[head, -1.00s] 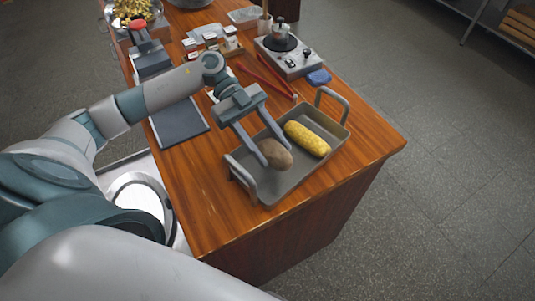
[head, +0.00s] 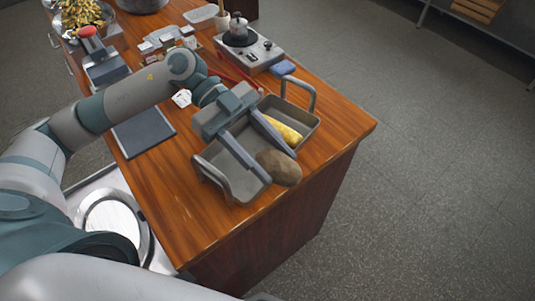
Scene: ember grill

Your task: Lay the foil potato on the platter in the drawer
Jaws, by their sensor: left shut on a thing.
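My left gripper (head: 278,165) is shut on a brown potato (head: 281,171) and holds it between its two fingers, above the right part of a grey roasting pan (head: 218,166). The potato looks plain brown, and I see no foil on it. A yellow corn cob (head: 283,131) lies in the pan, partly hidden by the gripper. My right gripper is out of view.
The pan's raised handles stand at its two ends. Behind are a hot plate with a moka pot (head: 238,28), a blue cloth (head: 283,68), red tongs (head: 235,72) and small boxes. A dark flat slab (head: 144,131) lies left. The table's right front corner is bare.

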